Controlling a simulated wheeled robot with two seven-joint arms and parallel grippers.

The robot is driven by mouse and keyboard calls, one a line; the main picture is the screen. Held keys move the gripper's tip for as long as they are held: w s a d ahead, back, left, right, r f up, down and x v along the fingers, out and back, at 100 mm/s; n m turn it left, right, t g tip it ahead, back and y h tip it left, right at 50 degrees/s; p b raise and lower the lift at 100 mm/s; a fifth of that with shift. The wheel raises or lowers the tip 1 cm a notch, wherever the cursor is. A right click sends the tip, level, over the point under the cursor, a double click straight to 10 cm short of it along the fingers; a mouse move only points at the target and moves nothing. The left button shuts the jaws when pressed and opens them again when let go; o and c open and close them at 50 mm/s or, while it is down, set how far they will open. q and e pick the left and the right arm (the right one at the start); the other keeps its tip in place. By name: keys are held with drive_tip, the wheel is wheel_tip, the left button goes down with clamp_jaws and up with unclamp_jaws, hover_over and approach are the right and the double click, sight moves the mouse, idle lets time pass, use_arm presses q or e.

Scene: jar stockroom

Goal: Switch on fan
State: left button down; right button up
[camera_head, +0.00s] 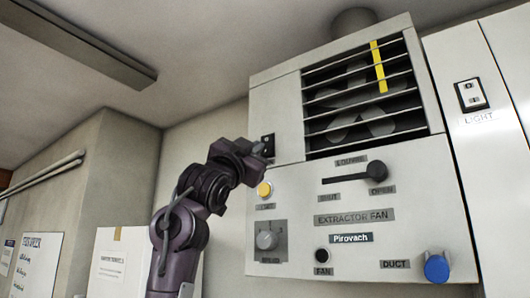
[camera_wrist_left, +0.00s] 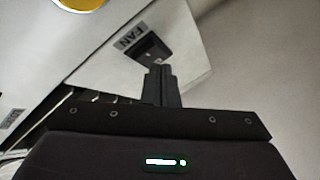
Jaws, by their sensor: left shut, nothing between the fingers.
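The extractor fan unit (camera_head: 290,215) is a pale wall-mounted box with a louvred opening and a fan (camera_head: 355,105) behind the slats. A small black switch (camera_head: 268,141) sits on its upper left. In the left wrist view a black switch (camera_wrist_left: 151,46) stands beside a label reading FAN (camera_wrist_left: 130,35). My left gripper (camera_head: 262,151) is shut and empty at this switch, and its fingertips (camera_wrist_left: 160,68) show just in front of it. I cannot tell whether they touch. The fingers partly cover the switch, and its position is unclear. My right gripper is out of view.
The panel also bears a yellow button (camera_head: 264,189), a speed knob (camera_head: 267,240), a louvre lever (camera_head: 352,177), a round black part (camera_head: 322,255) labelled FAN and a blue duct knob (camera_head: 437,268). A light switch (camera_head: 471,95) is at the right. A white box (camera_head: 117,262) stands lower left.

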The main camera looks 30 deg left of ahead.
use_arm(q)
drive_tip(key=shift+w, duration=0.3)
drive_tip(key=shift+w+f, duration=0.1)
drive_tip(key=shift+w, duration=0.3)
idle(0.7)
drive_tip(key=shift+s, duration=0.15)
drive_tip(key=shift+s, duration=0.75)
drive_tip(key=shift+b, duration=0.3)
drive_tip(key=s, duration=0.1)
drive_tip(key=s+b, duration=0.1)
drive_tip(key=s, duration=0.1)
drive_tip(key=s+r, duration=0.1)
drive_tip(key=s, duration=0.1)
drive_tip(key=shift+a, duration=0.25)
drive_tip(key=shift+w, duration=0.1)
